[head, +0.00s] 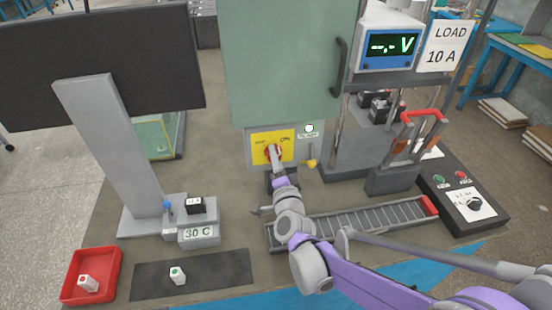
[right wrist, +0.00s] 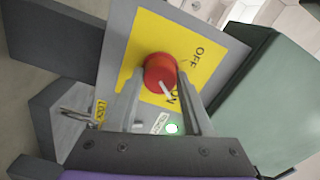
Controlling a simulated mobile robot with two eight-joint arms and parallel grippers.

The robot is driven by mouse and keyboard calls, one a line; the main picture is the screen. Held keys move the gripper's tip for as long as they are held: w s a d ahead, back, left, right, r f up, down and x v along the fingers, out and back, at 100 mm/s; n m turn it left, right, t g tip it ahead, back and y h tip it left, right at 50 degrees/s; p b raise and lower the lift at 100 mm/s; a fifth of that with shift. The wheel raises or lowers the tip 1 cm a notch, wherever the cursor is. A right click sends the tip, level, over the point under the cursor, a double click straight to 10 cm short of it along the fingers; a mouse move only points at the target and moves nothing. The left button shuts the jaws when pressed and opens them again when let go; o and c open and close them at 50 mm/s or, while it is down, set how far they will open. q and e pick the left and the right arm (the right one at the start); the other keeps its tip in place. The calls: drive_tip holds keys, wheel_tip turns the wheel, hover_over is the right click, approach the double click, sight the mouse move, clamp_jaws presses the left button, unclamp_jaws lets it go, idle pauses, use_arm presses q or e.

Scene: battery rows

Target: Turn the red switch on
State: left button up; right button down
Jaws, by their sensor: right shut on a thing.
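The red switch (head: 272,151) is a round knob on a yellow plate (head: 262,137) marked OFF and ON, on the front of a grey panel below a green cabinet. In the right wrist view the red switch (right wrist: 160,70) sits between the two fingers of my right gripper (right wrist: 161,84), which is shut on it. The knob's white mark points toward the ON label. In the head view my right gripper (head: 276,160) partly covers the knob. My left gripper is not in view.
A small lamp (right wrist: 172,128) beside the plate glows green-white. A yellow knob (head: 310,163) sits at the panel's lower right. A roller track (head: 350,222) lies in front, and a meter (head: 390,45) reading dashes stands at right. A red tray (head: 66,294) is at front left.

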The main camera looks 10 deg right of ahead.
drive_tip(key=shift+m, duration=0.5)
drive_tip(key=shift+c, duration=1.5)
unclamp_jaws()
drive_tip(key=s, duration=1.1)
